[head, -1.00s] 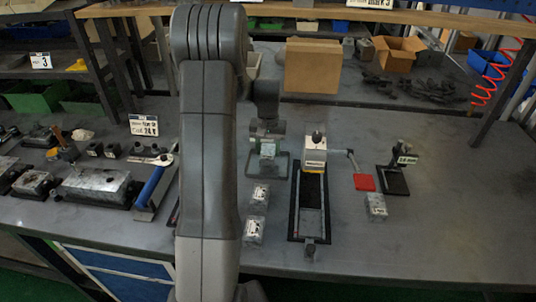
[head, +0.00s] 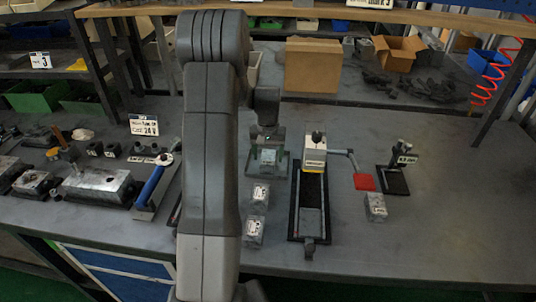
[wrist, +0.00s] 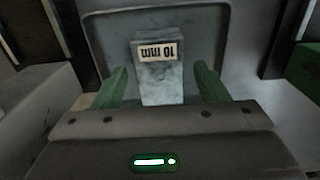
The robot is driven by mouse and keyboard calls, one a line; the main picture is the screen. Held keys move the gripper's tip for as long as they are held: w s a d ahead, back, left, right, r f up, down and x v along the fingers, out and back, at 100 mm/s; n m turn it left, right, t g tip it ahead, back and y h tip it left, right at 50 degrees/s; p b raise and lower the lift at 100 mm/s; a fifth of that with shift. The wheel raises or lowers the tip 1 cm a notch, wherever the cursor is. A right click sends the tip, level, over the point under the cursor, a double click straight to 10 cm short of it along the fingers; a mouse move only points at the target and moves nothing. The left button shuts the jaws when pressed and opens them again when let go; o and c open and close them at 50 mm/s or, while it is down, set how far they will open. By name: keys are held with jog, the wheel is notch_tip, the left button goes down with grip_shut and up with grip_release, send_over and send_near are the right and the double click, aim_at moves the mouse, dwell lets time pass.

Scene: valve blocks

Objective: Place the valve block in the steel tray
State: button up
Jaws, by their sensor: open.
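A grey metal valve block (wrist: 160,85) with a "10 mm" label sits in the shallow grey steel tray (wrist: 100,50) in the wrist view. My gripper (wrist: 160,72) is open, with one green finger on each side of the block and a visible gap at each side. In the head view, the tray (head: 284,167) lies on the bench mid-picture, with the block (head: 268,156) inside it. My gripper (head: 268,138) is just above and behind the block there, partly hidden by my arm.
Other labelled blocks stand on the bench, at near centre (head: 254,230) and at right (head: 375,207). A black fixture (head: 310,215) with a red-handled lever is close to the tray's right. A cardboard box (head: 313,65) stands behind.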

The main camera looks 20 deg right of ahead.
aim_at(268, 157)
notch_tip(268, 157, up, 12)
dwell(0.4)
notch_tip(268, 157, down, 12)
jog(key=shift+r, duration=1.8)
jog(key=shift+f, duration=0.1)
